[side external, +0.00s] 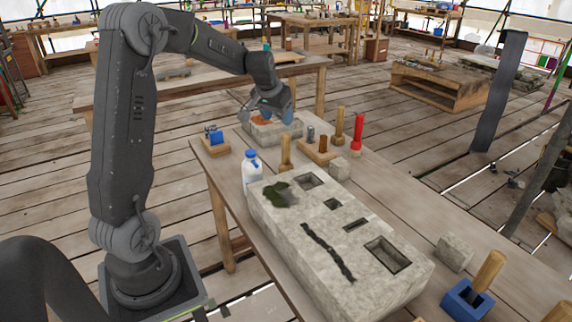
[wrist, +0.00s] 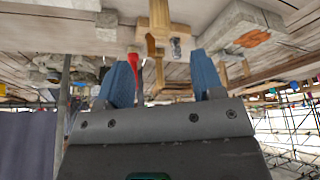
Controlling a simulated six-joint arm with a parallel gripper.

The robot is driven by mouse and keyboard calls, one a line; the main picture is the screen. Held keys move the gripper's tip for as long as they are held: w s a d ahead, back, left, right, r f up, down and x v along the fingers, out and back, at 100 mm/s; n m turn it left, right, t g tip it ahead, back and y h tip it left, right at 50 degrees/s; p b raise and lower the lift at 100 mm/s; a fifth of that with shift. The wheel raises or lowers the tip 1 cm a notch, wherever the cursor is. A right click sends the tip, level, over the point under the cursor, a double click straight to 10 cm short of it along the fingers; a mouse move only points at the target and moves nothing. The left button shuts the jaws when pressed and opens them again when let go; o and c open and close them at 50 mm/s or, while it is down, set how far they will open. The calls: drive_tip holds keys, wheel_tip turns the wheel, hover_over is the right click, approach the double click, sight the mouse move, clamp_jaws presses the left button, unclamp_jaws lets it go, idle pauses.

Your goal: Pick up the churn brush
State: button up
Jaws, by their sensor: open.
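I cannot tell for certain which thing is the churn brush. Several upright handled tools stand on the table: a wooden-handled one (side external: 286,152) by the white bottle, another tall wooden one (side external: 339,126), and a red one (side external: 357,134). The red tool also shows between my fingers in the wrist view (wrist: 138,68), with a wooden tool (wrist: 158,25) beside it. My gripper (side external: 286,112) is over the far end of the table, close to a grey stone block with an orange patch (side external: 270,133). In the wrist view its two blue fingers (wrist: 163,80) are spread with nothing held between them.
A large stone slab (side external: 330,240) with recesses and a moss patch fills the near table. A white bottle (side external: 251,168), a wooden tool rack (side external: 317,152), a small stone (side external: 339,170), a cube stone (side external: 454,252) and a blue holder with a wooden handle (side external: 466,300) stand around it.

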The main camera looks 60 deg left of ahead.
sight(287, 143)
drive_tip(key=x, duration=0.6)
drive_tip(key=shift+f, duration=0.2)
drive_tip(key=shift+w+x, duration=0.2)
drive_tip(key=shift+x, duration=2.95)
drive_tip(key=shift+a+r, duration=0.1)
drive_tip(key=shift+a, duration=0.05)
drive_tip(key=shift+c, duration=0.3)
drive_tip(key=c, duration=1)
drive_tip(key=shift+r, duration=0.1)
